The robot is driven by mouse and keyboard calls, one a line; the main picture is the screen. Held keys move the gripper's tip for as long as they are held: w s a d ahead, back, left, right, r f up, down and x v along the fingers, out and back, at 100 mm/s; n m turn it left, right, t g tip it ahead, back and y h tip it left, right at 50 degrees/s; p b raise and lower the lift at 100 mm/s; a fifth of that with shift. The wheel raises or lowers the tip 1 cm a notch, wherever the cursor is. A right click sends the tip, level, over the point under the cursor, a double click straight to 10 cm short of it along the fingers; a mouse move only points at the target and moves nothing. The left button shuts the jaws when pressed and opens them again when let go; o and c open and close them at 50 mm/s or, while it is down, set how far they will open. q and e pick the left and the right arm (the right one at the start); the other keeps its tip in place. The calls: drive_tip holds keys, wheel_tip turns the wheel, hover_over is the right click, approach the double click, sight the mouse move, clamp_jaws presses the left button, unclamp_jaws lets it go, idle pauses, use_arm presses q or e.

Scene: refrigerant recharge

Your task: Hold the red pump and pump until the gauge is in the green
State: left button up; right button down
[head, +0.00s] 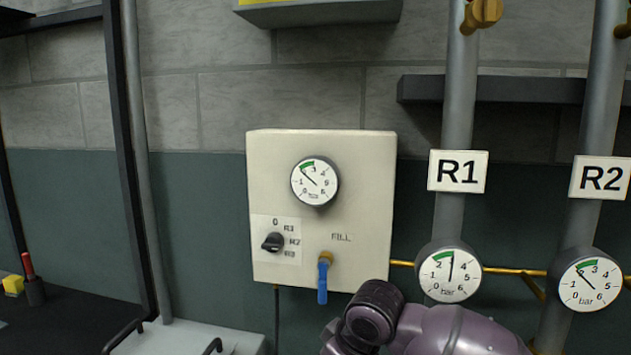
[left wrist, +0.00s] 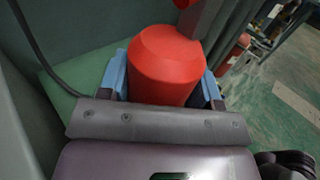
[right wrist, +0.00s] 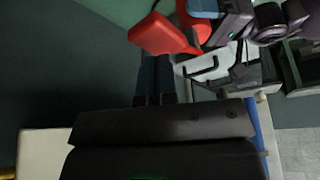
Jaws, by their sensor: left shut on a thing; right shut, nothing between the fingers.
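The red pump (left wrist: 165,65) fills the middle of the left wrist view, between the blue fingers of my left gripper (left wrist: 163,85), which is shut on it. The red pump (right wrist: 160,35) also shows at the top of the right wrist view, with part of my left gripper beside it. My right gripper (right wrist: 155,85) is shut and empty, apart from the pump. In the head view the panel gauge (head: 315,181) has its needle up and left, near the left end of the green arc. The R1 gauge (head: 450,273) needle points straight up, at the green's right end. The R2 gauge (head: 588,280) needle leans left, short of the green.
The cream panel (head: 360,210) carries a black selector knob (head: 272,242) and a blue fill valve handle (head: 323,282) hanging down. Grey pipes and brass lines stand to its right. A dark bench (head: 70,325) with a yellow block (head: 13,285) is at lower left.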

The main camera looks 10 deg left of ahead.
drive_tip(key=shift+f, duration=0.35)
idle(0.3)
use_arm(q)
drive_tip(key=shift+d, duration=0.1)
use_arm(e)
drive_tip(key=shift+f, duration=2.1)
drive_tip(key=shift+r, duration=4.3)
use_arm(q)
drive_tip(key=o, duration=1.5)
